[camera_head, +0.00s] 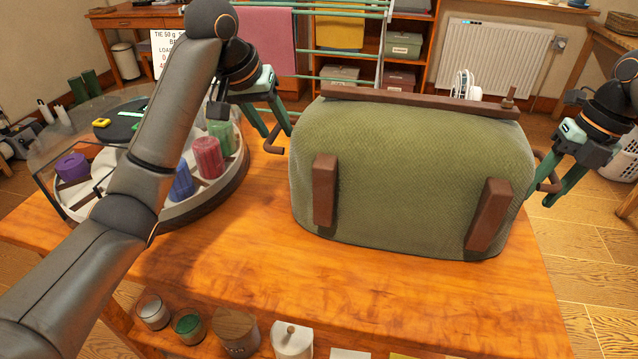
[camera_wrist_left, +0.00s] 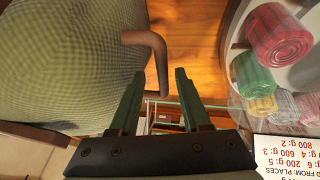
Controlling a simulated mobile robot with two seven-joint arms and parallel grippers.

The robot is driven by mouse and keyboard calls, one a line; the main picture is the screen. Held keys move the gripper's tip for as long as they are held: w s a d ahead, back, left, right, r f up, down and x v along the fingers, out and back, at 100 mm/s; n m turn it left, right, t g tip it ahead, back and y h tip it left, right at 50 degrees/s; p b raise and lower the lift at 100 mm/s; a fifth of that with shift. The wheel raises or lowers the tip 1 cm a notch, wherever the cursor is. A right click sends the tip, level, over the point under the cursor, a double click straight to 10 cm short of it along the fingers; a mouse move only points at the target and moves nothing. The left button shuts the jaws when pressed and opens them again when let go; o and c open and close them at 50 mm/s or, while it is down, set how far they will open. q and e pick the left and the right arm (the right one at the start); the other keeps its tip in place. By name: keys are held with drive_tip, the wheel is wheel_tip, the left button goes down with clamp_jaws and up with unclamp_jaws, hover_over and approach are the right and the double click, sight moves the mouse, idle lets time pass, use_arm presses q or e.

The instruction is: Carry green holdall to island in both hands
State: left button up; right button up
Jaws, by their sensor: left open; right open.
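The green holdall (camera_head: 410,170), with brown straps, stands upright on the wooden island top (camera_head: 330,290). My left gripper (camera_head: 277,132) is open at the holdall's left end, by its brown left end handle (camera_head: 273,148). In the left wrist view the end handle (camera_wrist_left: 157,55) curves just ahead of and between the open fingertips (camera_wrist_left: 160,76), with no grip on it. My right gripper (camera_head: 542,197) is open at the right end, close by the brown right end handle (camera_head: 549,168). Whether it touches that handle I cannot tell.
A round tray (camera_head: 225,185) with coloured rolls and a clear cover stands on the left of the island, close to my left arm. Jars (camera_head: 188,325) sit on a shelf below the front edge. A drying rack (camera_head: 340,79) and radiator (camera_head: 490,60) stand behind.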

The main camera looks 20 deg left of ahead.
use_arm(q)
drive_tip(key=v, duration=0.4)
drive_tip(key=shift+a, duration=0.1)
use_arm(e)
drive_tip(key=v, duration=1.2)
use_arm(q)
drive_tip(key=shift+s+f, duration=0.1)
use_arm(e)
drive_tip(key=shift+s, duration=0.1)
